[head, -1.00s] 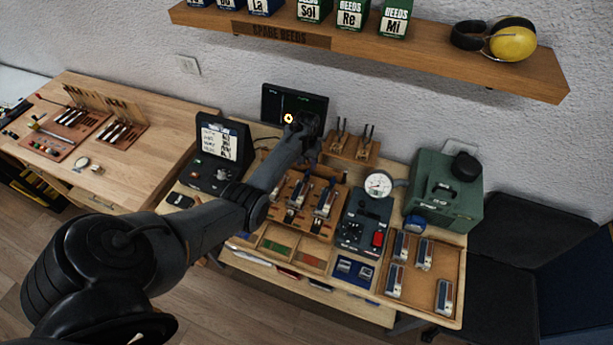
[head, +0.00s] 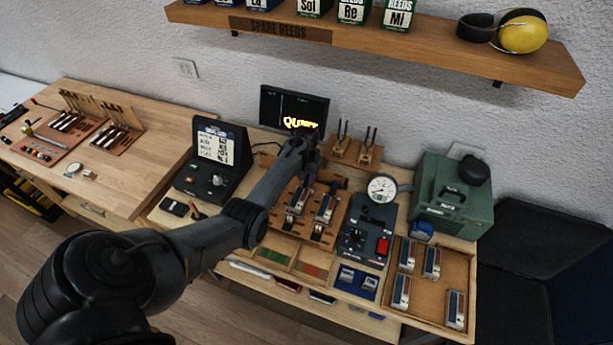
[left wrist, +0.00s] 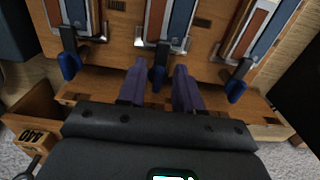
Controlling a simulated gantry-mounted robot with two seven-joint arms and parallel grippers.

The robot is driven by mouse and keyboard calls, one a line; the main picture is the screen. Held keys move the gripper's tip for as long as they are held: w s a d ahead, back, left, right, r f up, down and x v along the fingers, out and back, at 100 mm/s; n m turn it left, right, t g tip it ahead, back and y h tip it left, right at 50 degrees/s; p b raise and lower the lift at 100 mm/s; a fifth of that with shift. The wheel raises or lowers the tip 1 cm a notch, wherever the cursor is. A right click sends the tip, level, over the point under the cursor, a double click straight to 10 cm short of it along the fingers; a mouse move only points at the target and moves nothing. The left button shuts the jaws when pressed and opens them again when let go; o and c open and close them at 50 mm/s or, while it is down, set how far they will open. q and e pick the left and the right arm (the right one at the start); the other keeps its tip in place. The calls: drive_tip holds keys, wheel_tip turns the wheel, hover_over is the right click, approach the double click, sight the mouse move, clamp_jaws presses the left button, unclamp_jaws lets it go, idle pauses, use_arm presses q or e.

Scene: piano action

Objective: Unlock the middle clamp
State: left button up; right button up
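Three clamps with blue-tipped levers stand in a row on a wooden fixture in the left wrist view. The middle clamp (left wrist: 158,76) has its lever between the two purple fingers of my left gripper (left wrist: 161,70), nearer the left finger. The left clamp (left wrist: 69,62) and right clamp (left wrist: 237,88) are outside the fingers. The fingers are apart; I cannot tell whether either touches the lever. In the head view my left gripper (head: 306,146) is over the back of the wooden fixture (head: 290,226), and my arm hides part of the clamps. My right gripper is not in view.
A monitor (head: 294,107) with yellow text stands behind the gripper. A wooden stand (head: 355,152) with upright tools is close to its right. A dial gauge (head: 382,188), a green case (head: 451,200) and a tray of reed blocks (head: 430,285) are further right.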

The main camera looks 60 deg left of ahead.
use_arm(q)
clamp_jaws()
